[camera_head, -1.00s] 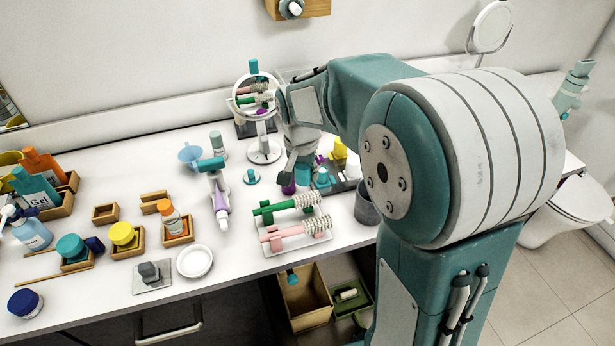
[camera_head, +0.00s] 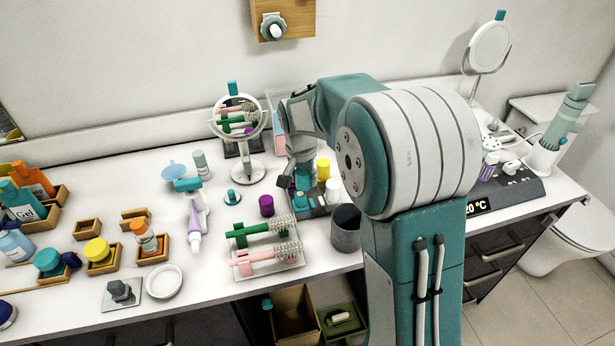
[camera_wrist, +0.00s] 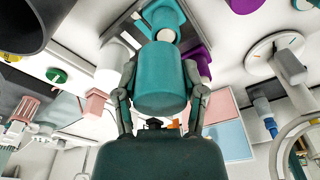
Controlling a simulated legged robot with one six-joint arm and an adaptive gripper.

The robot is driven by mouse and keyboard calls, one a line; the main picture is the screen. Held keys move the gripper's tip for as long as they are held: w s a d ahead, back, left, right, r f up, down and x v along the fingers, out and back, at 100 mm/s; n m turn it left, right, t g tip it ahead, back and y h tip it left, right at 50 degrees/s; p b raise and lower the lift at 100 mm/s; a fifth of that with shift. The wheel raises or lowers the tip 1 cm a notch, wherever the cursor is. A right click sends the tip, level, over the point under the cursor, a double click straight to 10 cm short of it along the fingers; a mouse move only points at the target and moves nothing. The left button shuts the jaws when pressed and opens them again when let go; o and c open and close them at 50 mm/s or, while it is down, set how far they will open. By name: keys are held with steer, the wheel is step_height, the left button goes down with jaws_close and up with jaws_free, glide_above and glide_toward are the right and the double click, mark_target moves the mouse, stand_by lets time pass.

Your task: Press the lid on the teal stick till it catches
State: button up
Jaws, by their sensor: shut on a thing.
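My gripper (camera_wrist: 162,103) is shut on the teal lid (camera_wrist: 160,78), a smooth cylinder pinched between both fingers. In the head view my gripper (camera_head: 303,178) is over the grey tray (camera_head: 318,211). The teal stick (camera_wrist: 166,14) stands just beyond the lid's far end in the wrist view, with a pale white end facing the lid. In the head view the stick (camera_head: 304,199) is below my gripper, partly hidden. The lid is roughly in line with the stick; whether they touch, I cannot tell.
A purple cylinder (camera_head: 266,205) stands left of the tray. Yellow (camera_head: 322,169) and white (camera_head: 333,190) cylinders stand close on the right. A dark cup (camera_head: 346,230), a rack of brushes (camera_head: 268,262) and a round mirror (camera_head: 239,120) are nearby.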

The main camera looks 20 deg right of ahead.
mark_target(302, 193)
steer(key=shift+a+f, duration=0.8)
steer(key=shift+a, duration=0.1)
steer(key=shift+a+f, duration=0.1)
steer(key=shift+f, duration=0.65)
steer(key=shift+c, duration=0.2)
steer(key=shift+s+d+f, duration=0.25)
steer(key=shift+d+f, duration=0.35)
steer(key=shift+f, duration=0.1)
steer(key=shift+o, duration=0.7)
steer(key=shift+d+f, duration=0.15)
steer(key=shift+f, duration=0.2)
steer(key=shift+o, duration=0.9)
steer(key=shift+f, duration=0.4)
steer(key=shift+c, duration=0.5)
steer(key=shift+w, duration=0.15)
steer(key=c, duration=0.4)
